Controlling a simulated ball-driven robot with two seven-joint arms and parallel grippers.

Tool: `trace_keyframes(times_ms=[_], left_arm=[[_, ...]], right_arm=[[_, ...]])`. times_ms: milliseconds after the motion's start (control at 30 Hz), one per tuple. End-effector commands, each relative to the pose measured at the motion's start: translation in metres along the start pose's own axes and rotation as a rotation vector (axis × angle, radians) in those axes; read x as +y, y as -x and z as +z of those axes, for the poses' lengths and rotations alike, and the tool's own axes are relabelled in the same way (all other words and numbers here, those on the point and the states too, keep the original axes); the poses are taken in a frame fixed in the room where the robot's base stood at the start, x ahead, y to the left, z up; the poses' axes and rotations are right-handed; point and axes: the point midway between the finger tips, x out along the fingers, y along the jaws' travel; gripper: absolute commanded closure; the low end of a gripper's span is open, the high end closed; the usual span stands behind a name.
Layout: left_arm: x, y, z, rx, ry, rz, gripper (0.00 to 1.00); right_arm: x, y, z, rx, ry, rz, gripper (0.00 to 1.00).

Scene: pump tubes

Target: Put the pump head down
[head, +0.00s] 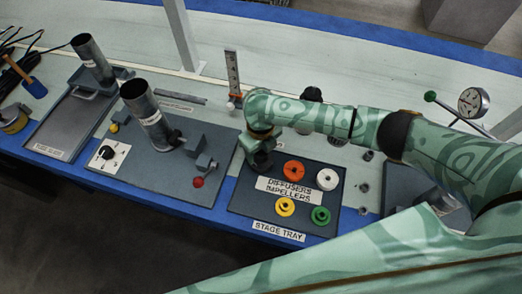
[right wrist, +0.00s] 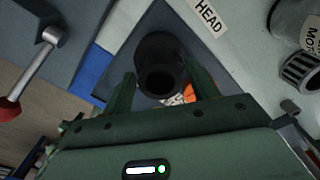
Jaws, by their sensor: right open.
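The pump head (right wrist: 160,55) is a black hollow cylinder in the right wrist view, standing on a dark tray. Its round opening faces the camera. My right gripper (right wrist: 159,72) is open, with one finger on each side of the cylinder; I cannot tell whether either touches it. In the head view my right gripper (head: 262,158) is low over the back left corner of the stage tray (head: 240,200). There the gripper and arm hide most of the pump head. A label reading HEAD (right wrist: 208,17) lies beside it. My left gripper is not in view.
The tray holds orange (head: 293,171), white (head: 327,179), yellow (head: 285,207) and green (head: 320,215) parts. A board with a tilted metal tube (head: 147,112) and a red-knobbed lever (head: 198,182) stands to the left. A gauge (head: 471,101) stands at the right.

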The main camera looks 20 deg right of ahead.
Motion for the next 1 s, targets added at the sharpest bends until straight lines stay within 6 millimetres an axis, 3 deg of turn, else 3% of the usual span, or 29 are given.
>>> trace_keyframes(times_ms=[33,200,400,567,1000], left_arm=[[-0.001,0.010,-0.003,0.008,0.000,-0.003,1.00],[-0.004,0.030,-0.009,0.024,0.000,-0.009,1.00],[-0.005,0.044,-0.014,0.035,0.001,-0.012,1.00],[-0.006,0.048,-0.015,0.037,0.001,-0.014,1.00],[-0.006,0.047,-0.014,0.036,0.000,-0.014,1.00]], right_arm=[[0.000,0.018,0.001,-0.007,0.001,0.000,0.41],[-0.001,0.062,0.001,-0.008,0.002,-0.001,0.41],[0.000,0.097,0.001,-0.005,0.001,0.000,0.41],[0.000,0.107,0.000,-0.002,0.001,0.001,0.41],[0.000,0.107,0.000,-0.001,0.000,0.002,0.41]])
